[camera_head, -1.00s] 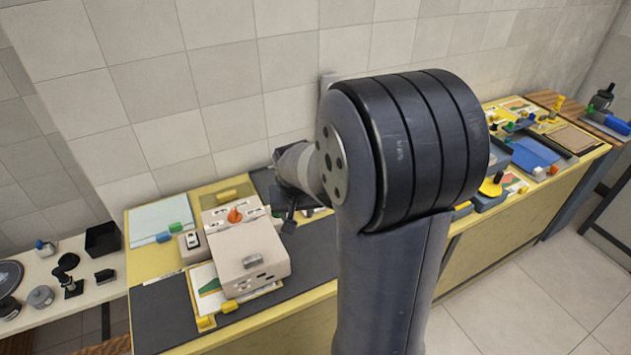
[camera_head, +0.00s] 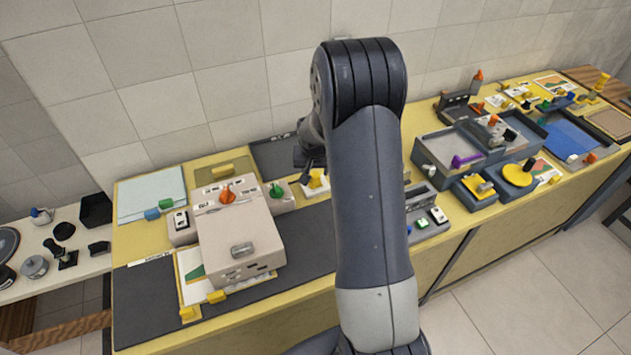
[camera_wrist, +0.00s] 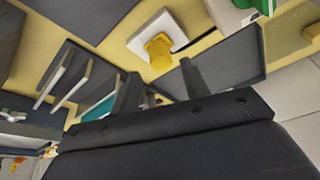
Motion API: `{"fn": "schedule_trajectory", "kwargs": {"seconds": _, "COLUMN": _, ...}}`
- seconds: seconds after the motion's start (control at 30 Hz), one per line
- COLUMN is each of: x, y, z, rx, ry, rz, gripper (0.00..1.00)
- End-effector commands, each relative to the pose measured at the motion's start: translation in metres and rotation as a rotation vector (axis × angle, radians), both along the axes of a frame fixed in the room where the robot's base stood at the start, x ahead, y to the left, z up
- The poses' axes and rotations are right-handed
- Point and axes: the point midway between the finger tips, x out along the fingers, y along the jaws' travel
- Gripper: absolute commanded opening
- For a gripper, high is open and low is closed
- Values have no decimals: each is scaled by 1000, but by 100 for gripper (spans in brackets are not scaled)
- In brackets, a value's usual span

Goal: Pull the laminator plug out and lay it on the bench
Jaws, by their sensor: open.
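A yellow plug (camera_head: 316,179) sits in a white socket block (camera_head: 316,190) on the bench (camera_head: 300,228), just right of the beige machine (camera_head: 236,240). In the wrist view the plug (camera_wrist: 158,50) stands in the middle of the white block (camera_wrist: 143,40), with a dark cable running off to the right. My gripper (camera_head: 305,168) is beside the plug in the head view, partly hidden by my arm. In the wrist view my gripper (camera_wrist: 158,76) is open and empty, its fingers apart and the plug beyond the gap between them. I see no contact.
The beige machine has an orange knob (camera_head: 227,196), and a green knob (camera_head: 276,189) stands beside it. A dark panel (camera_head: 275,155) lies behind the plug. Grey trays (camera_head: 455,160) and small items crowd the bench on the right. The dark mat (camera_head: 300,245) in front is clear.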

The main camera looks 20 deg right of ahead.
Motion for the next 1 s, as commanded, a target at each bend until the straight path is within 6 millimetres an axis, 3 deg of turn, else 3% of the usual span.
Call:
{"fn": "schedule_trajectory", "kwargs": {"seconds": 0.13, "x": 6, "y": -3, "z": -26, "rx": 0, "ry": 1, "rz": 0, "gripper": 44}}
{"fn": "schedule_trajectory", "kwargs": {"seconds": 0.3, "x": 12, "y": -5, "z": -38, "rx": 0, "ry": -1, "rz": -1, "gripper": 44}}
{"fn": "schedule_trajectory", "kwargs": {"seconds": 0.8, "x": 15, "y": -6, "z": -43, "rx": 0, "ry": 0, "rz": 0, "gripper": 44}}
{"fn": "schedule_trajectory", "kwargs": {"seconds": 1.0, "x": 15, "y": -6, "z": -43, "rx": 0, "ry": 0, "rz": 0, "gripper": 35}}
